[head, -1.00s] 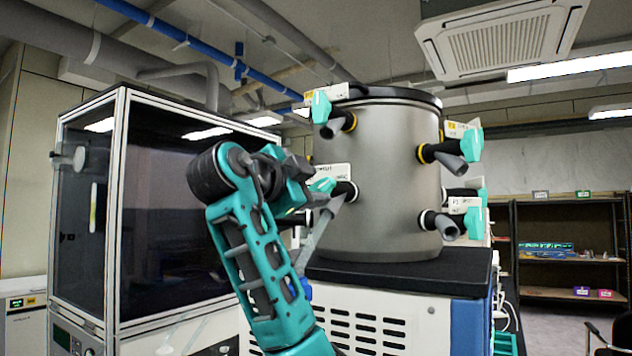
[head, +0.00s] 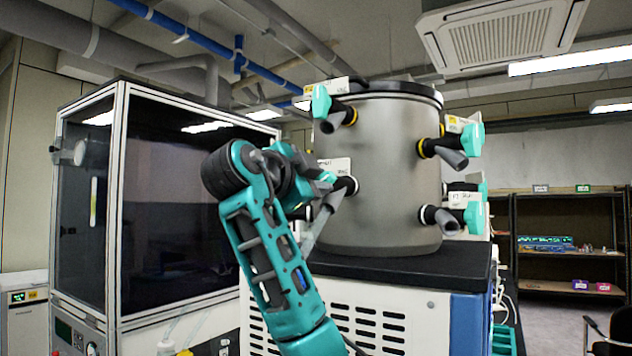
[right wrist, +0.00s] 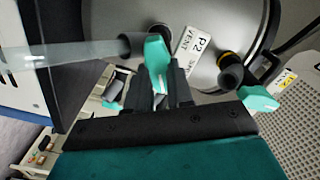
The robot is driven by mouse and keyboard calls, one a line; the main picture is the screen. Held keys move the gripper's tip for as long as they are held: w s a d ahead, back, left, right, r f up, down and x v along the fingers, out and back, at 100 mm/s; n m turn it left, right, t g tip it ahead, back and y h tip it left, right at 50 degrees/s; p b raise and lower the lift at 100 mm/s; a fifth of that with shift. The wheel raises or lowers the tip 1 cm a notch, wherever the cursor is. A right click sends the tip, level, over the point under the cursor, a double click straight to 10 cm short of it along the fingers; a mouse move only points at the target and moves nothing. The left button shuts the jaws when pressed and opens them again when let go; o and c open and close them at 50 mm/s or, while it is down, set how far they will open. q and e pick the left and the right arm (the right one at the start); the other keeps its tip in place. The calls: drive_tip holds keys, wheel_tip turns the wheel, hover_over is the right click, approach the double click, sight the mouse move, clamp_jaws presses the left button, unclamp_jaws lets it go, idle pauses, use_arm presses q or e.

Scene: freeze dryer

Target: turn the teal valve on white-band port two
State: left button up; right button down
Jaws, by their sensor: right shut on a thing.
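The grey steel drum (head: 385,180) of the freeze dryer carries ports with teal valves. On its left side, low, is a white-band port (head: 345,187) with a white label above it. The right wrist view shows that label (right wrist: 190,47) reading P2 VENT. My right gripper (right wrist: 160,88) is shut on this port's teal valve handle (right wrist: 156,60), which stands between the fingers. In the head view my right gripper (head: 318,187) is at the port, and my wrist partly hides the valve. My left gripper is not in view.
A yellow-band port with a teal valve (head: 321,103) is above; more ports (head: 445,150) are on the drum's right. A clear tube (right wrist: 70,60) runs from the port. A dark glass-fronted cabinet (head: 170,200) stands left. Shelves (head: 565,250) are far right.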

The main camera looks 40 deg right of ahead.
drive_tip(key=shift+n, duration=1.2)
drive_tip(key=n, duration=0.3)
drive_tip(key=shift+w+n, duration=0.1)
drive_tip(key=shift+n, duration=0.2)
drive_tip(key=n, duration=0.6)
drive_tip(key=shift+w+r, duration=0.1)
drive_tip(key=shift+w, duration=0.05)
drive_tip(key=n, duration=0.6)
drive_tip(key=shift+w+a+n, duration=0.1)
drive_tip(key=shift+n, duration=0.2)
drive_tip(key=n, duration=0.5)
drive_tip(key=shift+w+n, duration=0.1)
drive_tip(key=shift+n, duration=0.2)
drive_tip(key=c, duration=1)
unclamp_jaws()
drive_tip(key=shift+a, duration=0.1)
